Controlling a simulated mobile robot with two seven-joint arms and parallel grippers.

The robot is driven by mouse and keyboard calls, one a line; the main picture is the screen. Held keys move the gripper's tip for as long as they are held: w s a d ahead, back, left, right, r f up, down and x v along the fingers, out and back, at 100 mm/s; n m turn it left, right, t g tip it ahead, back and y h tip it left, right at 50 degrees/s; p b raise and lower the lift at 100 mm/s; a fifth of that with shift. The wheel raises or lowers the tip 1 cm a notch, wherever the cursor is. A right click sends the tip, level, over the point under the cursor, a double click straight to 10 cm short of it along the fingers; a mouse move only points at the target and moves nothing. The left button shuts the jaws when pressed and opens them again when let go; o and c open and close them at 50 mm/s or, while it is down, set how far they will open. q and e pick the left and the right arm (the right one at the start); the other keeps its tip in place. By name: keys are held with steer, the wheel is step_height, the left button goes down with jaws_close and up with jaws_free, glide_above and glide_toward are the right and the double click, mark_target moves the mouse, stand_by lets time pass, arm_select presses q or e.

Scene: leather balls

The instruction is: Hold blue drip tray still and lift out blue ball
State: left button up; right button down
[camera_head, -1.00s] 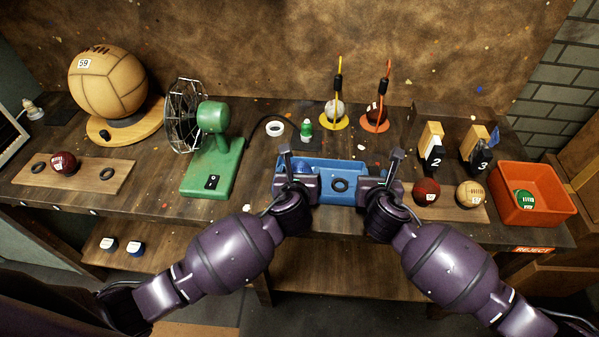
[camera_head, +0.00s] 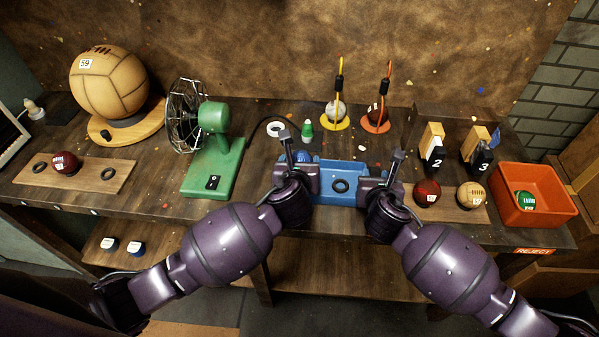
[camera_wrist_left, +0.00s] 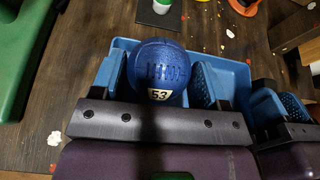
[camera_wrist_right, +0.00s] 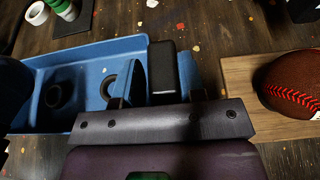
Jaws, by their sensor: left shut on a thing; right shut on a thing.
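The blue drip tray (camera_head: 345,196) sits on the bench in front of me, with a dark ring in it. The blue ball (camera_head: 303,156), marked 53, is at the tray's left end. My left gripper (camera_wrist_left: 158,80) is shut on the ball, with one finger on each side. In the left wrist view the ball seems raised over the tray; its underside is hidden.
A green fan (camera_head: 213,150) stands left of the tray. A small green bottle (camera_head: 307,129) and a white ring (camera_head: 275,129) are behind it. A board with a red ball (camera_head: 427,193) and a tan ball (camera_head: 471,195) lies to the right, beside an orange bin (camera_head: 535,205).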

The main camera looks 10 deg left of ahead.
mark_target(300, 160)
arm_select(q)
step_height(300, 160, up, 6)
steer(key=shift+r, duration=0.1)
arm_select(e)
steer(key=c, duration=0.6)
jaws_free()
steer(key=v, duration=1.2)
